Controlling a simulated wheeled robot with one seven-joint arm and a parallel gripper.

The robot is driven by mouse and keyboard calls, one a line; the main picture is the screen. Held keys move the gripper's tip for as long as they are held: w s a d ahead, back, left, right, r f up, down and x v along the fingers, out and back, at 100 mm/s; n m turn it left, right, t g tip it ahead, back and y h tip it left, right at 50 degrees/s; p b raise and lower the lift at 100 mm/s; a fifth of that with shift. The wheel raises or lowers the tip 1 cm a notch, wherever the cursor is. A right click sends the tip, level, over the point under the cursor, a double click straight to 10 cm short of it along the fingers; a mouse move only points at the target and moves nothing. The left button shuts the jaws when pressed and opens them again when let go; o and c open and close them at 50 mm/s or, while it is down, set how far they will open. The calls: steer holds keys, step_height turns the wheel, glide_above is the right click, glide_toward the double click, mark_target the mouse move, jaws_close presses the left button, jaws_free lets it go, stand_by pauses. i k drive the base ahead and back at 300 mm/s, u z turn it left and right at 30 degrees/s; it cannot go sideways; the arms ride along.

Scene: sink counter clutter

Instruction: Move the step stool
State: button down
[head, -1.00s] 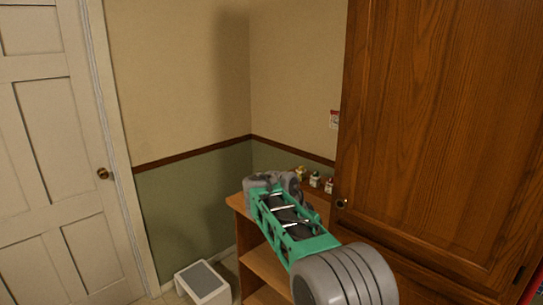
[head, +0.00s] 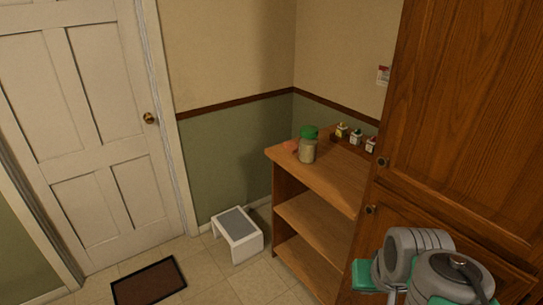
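The step stool (head: 237,226) is white with a grey top. It stands upright on the tiled floor in the corner, between the white door and the wooden shelf unit, close to the green wall. My arm shows at the bottom right of the head view, in front of the wooden cabinet. Its end is not in the picture, so my gripper cannot be seen. Nothing touches the stool in this view.
The wooden shelf unit (head: 318,182) stands right of the stool, with a green-lidded jar (head: 307,150) and several small bottles on top. A tall cabinet (head: 465,110) is at right. The door (head: 85,130) is shut. A dark mat (head: 148,281) lies on the tiles, which are otherwise open.

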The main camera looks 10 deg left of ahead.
mark_target(245, 239)
steer(key=u, duration=0.95)
steer(key=i, duration=2.9)
steer(key=u, duration=2.45)
